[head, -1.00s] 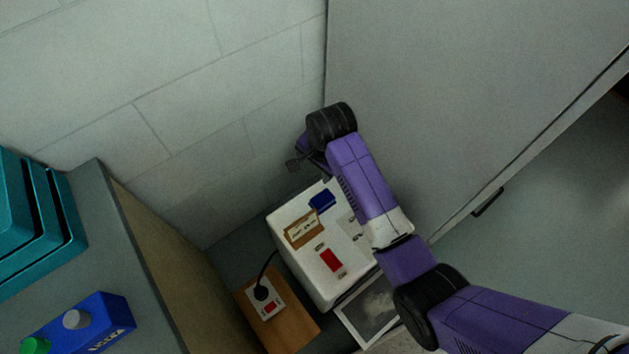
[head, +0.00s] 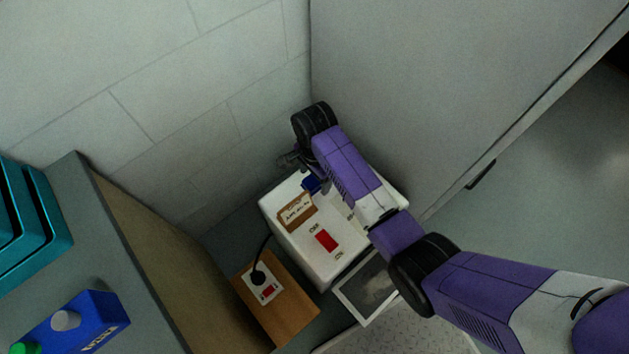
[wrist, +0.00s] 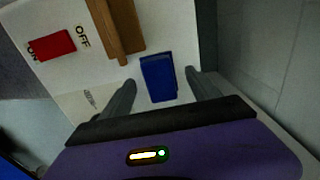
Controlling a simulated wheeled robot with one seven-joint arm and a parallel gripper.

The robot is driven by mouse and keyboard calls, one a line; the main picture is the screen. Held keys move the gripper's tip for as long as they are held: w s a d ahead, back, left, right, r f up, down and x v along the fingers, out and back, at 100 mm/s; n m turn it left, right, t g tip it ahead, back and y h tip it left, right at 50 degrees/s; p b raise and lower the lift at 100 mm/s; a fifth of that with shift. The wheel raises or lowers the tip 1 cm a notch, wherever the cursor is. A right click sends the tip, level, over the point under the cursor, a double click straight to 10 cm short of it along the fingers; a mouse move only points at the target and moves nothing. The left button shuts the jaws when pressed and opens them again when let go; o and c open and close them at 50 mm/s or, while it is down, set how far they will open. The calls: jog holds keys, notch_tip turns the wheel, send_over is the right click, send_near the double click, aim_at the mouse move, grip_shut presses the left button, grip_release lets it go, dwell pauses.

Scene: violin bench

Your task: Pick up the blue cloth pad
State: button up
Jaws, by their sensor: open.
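The blue cloth pad (head: 310,184) lies on top of a white box (head: 334,271), near its far edge. In the wrist view the pad (wrist: 158,78) shows as a small blue block between my two finger tips, apart from both. My gripper (wrist: 160,80) is open and empty above the white box, with one finger on each side of the pad. In the head view my gripper (head: 292,160) is at the box's far edge, and my arm covers part of the box top.
A wooden block with a label (head: 297,212) sits beside the pad. A red switch (head: 326,240) is on the box top. A power strip (head: 265,287) with a plug lies on a wooden board. Walls stand close behind. A framed picture (head: 368,288) lies beside the box.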

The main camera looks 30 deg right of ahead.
aim_at(315, 179)
jog(key=shift+f, duration=0.55)
jog(key=c, duration=1.4)
jog(key=shift+r, duration=0.15)
jog(key=shift+r+p, duration=3.35)
jog(key=shift+r, duration=6.55)
